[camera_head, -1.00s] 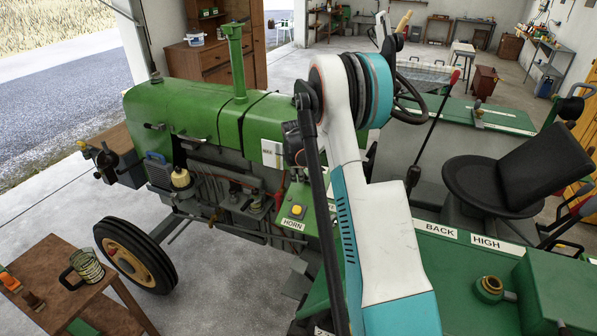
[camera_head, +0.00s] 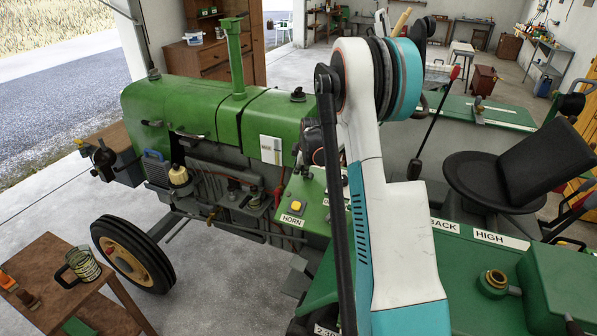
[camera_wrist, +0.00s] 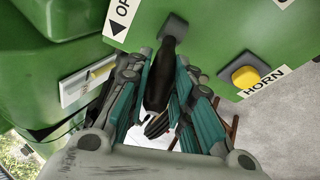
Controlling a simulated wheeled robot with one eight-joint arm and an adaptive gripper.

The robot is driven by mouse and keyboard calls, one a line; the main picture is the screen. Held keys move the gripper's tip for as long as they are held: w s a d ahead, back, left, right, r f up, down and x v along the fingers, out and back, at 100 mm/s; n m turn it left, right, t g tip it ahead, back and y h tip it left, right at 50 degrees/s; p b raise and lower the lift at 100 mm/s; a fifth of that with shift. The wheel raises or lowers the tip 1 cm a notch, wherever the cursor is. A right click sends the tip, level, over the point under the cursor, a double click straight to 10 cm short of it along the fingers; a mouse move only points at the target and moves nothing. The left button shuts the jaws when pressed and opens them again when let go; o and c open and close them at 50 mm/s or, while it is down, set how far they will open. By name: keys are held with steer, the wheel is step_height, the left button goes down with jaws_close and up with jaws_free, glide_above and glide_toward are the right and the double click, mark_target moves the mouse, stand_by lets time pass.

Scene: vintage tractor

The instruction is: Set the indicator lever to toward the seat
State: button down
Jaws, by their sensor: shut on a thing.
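In the wrist view a black lever (camera_wrist: 161,78) rises from a grey square base on a green panel (camera_wrist: 212,38); I take it to be the indicator lever. My gripper (camera_wrist: 162,66) has its grey and teal fingers on both sides of the lever and is shut on it. Part of a label beginning "OP" (camera_wrist: 121,12), with an arrow, lies to the left of the base. In the head view my arm hides the lever and the gripper's fingers.
A yellow button (camera_head: 297,207) sits above a HORN label (camera_head: 291,220) on the panel; the button also shows in the wrist view (camera_wrist: 245,76). The green tractor hood (camera_head: 205,110) is to the left. A black seat (camera_head: 520,175) and a red-topped lever (camera_head: 438,115) are to the right.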

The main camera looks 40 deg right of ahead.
steer(key=s+t+y+b, duration=0.1)
steer(key=b, duration=0.1)
steer(key=s+d+n+t+y+b, duration=0.1)
steer(key=b, duration=0.1)
steer(key=s+d+t+y+b, duration=0.1)
steer(key=t+b, duration=0.1)
steer(key=shift+f, duration=0.2)
steer(key=y+b, duration=0.1)
steer(key=b, duration=0.1)
steer(key=s+d+n+t+y+b, duration=0.1)
steer(key=shift+s+t+b, duration=0.1)
steer(key=shift+t+b, duration=0.2)
steer(key=shift+b, duration=0.05)
steer(key=shift+y, duration=0.4)
steer(key=c, duration=1.4)
jaws_free()
steer(key=v, duration=0.7)
steer(key=shift+s, duration=0.25)
